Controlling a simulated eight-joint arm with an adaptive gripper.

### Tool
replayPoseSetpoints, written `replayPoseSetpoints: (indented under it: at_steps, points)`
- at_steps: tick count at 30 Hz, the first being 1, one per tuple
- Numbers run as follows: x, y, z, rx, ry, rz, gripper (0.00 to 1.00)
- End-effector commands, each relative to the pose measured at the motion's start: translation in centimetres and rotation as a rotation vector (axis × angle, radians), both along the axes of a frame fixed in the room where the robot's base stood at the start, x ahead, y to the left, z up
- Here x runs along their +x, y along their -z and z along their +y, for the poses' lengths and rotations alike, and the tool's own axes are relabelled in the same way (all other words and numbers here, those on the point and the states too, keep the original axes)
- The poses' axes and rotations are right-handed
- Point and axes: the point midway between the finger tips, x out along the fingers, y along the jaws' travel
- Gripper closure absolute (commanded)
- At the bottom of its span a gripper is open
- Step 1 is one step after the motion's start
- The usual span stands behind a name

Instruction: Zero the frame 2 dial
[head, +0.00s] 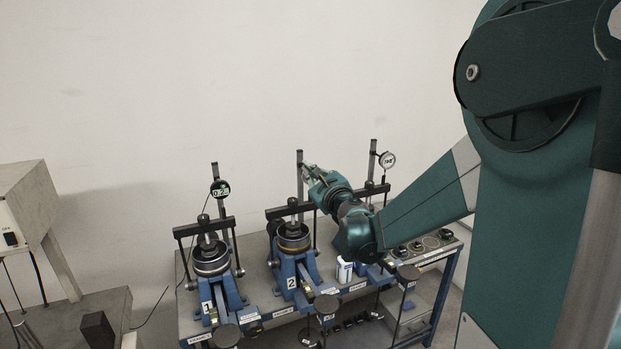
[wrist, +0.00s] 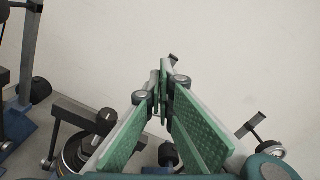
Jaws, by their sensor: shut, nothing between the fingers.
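Frame 2 (head: 284,268), a blue lever frame with a "2" label, stands in the middle of the bench in the head view. I cannot make out the frame 2 dial; my gripper covers the area beside the post top. In the wrist view my gripper (wrist: 163,88) has its green finger pads converging and shut, with nothing between them. A small dark post tip (wrist: 173,58) shows just past the fingertips. Whether the fingers touch anything cannot be told.
Frame 1 (head: 221,292) with a digital dial (head: 220,189) stands left. A round white dial (head: 387,160) on a post stands right, behind my arm. A white bottle (head: 344,270) and several dark weights (head: 400,250) are on the bench. The wall behind is bare.

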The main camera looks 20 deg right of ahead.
Motion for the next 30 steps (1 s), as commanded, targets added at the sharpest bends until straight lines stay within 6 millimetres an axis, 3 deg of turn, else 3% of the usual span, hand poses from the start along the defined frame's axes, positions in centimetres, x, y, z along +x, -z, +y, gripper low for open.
replayPoseSetpoints:
  at_steps: [10, 30]
  points:
    - [1.9, 0.1, 0.0, 0.0, 0.0, 0.0, 1.0]
    - [2.4, -0.1, 0.2, 0.001, -0.006, 0.0, 1.0]
